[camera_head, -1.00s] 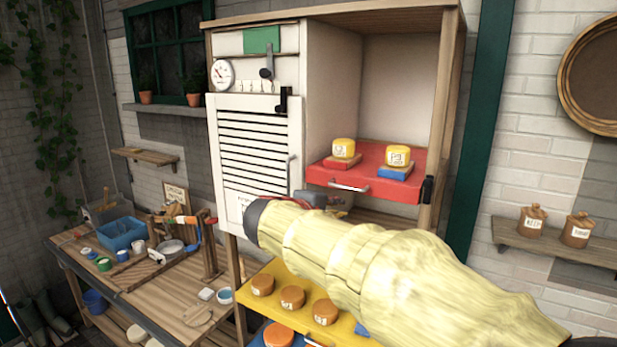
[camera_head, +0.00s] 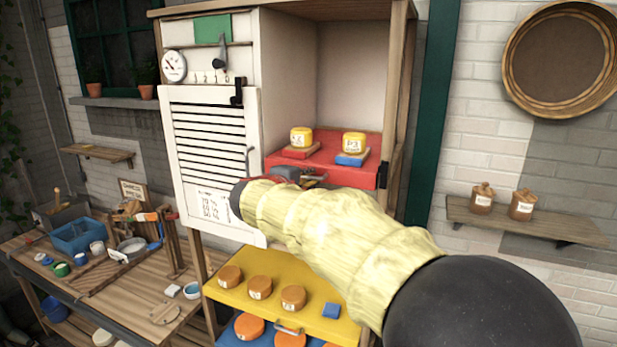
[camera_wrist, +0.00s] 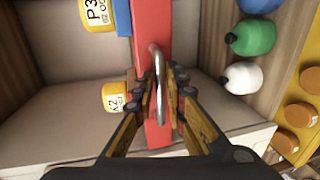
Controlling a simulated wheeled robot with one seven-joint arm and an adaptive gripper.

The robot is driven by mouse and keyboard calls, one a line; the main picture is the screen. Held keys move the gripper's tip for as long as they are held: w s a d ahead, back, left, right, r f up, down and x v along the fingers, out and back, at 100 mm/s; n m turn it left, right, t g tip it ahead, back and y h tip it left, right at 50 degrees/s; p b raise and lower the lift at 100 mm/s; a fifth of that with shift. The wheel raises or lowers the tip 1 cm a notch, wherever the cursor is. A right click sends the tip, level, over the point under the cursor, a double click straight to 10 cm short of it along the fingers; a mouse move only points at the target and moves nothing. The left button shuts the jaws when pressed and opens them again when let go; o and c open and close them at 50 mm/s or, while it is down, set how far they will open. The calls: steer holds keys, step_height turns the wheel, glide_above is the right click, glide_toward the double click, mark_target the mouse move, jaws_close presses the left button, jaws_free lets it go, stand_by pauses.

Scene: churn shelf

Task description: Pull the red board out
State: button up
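The red board (camera_head: 278,158) is a shelf board inside the upper right compartment of the wooden cabinet. In the wrist view its front edge (camera_wrist: 152,28) runs upright, with a curved silver handle (camera_wrist: 157,70) on it. My gripper (camera_wrist: 162,88) has one finger on each side of the handle, close to the red face. A narrow gap shows between the fingers, and contact with the handle is not clear. In the head view my gripper (camera_head: 296,174) is at the board's front, partly hidden by the arm.
A white louvred door (camera_head: 212,140) is left. A yellow board (camera_head: 235,292) with round orange-brown items is below.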

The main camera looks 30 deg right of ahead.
steer(key=shift+c, duration=0.2)
jaws_close()
steer(key=shift+a, duration=0.1)
stand_by(0.5)
steer(key=f+b+v, duration=0.2)
steer(key=b+v, duration=0.2)
steer(key=v, duration=0.7)
steer(key=f+b+v, duration=0.3)
steer(key=b+v, duration=0.2)
steer(key=v, duration=0.7)
steer(key=shift+s+a, duration=0.35)
steer(key=shift+a, duration=0.05)
steer(key=shift+o, duration=0.2)
jaws_free()
